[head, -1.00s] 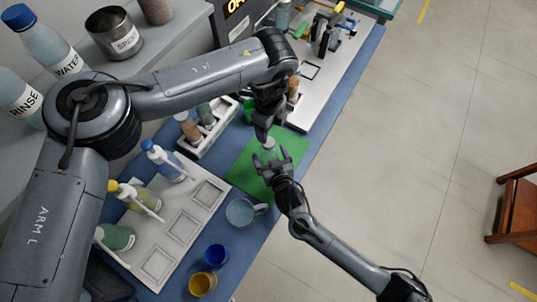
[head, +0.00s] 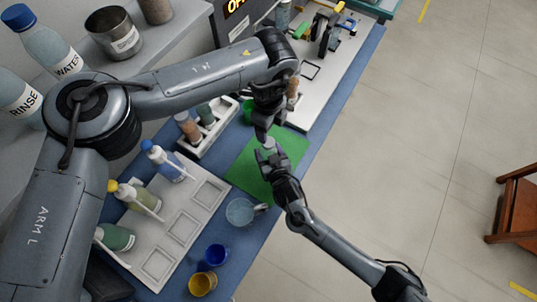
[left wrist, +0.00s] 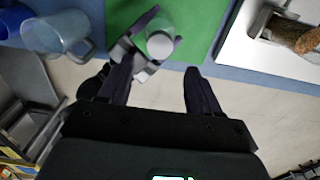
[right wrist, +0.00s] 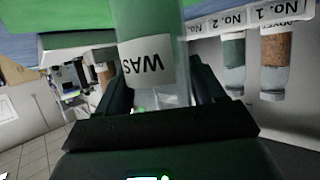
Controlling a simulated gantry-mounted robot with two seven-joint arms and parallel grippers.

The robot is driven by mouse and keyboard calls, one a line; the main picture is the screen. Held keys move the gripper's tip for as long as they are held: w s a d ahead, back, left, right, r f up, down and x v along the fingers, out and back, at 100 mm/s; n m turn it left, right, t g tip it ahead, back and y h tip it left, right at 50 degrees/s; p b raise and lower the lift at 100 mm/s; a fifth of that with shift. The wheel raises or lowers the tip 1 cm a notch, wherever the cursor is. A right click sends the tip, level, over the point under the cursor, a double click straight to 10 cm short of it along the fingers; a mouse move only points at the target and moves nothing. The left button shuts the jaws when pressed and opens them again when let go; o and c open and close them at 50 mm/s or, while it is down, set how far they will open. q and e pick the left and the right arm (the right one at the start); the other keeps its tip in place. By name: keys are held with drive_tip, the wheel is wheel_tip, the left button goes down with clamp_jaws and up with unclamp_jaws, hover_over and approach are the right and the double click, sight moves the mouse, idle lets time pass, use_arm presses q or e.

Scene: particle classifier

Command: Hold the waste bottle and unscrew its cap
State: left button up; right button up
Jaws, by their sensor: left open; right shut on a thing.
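The waste bottle (right wrist: 150,65) fills the top middle of the right wrist view, a clear bottle with a white label reading "WAS". My right gripper (head: 268,156) is shut on it over the green mat (head: 246,168). In the left wrist view the waste bottle (left wrist: 160,25) is seen from above with its pale round cap (left wrist: 160,46), between the right gripper's fingers. My left gripper (head: 264,136) is open, pointing down just above the bottle. Its two dark fingers (left wrist: 155,90) are apart and empty, and the cap lies just beyond them in that view.
A clear mug (head: 240,211) stands at the mat's near edge. Blue (head: 215,255) and yellow (head: 203,284) cups are nearer. Wash bottles stand in a white rack (head: 183,228) at left. A vial rack (head: 208,140) stands left of the mat.

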clamp_jaws()
use_arm(q)
drive_tip(key=m, duration=0.3)
drive_tip(key=shift+s+d+m, duration=0.1)
drive_tip(key=shift+m, duration=0.3)
drive_tip(key=m, duration=0.3)
drive_tip(key=d+m, duration=0.1)
drive_tip(key=m, duration=0.2)
drive_tip(key=shift+s, duration=0.2)
drive_tip(key=m, duration=2)
drive_tip(key=a+f+m, duration=0.1)
drive_tip(key=m, duration=0.9)
drive_tip(key=shift+a+m, duration=0.1)
drive_tip(key=shift+m, duration=0.2)
drive_tip(key=shift+w+r, duration=0.2)
drive_tip(key=shift+w+f, duration=0.1)
drive_tip(key=shift+f, duration=3.6)
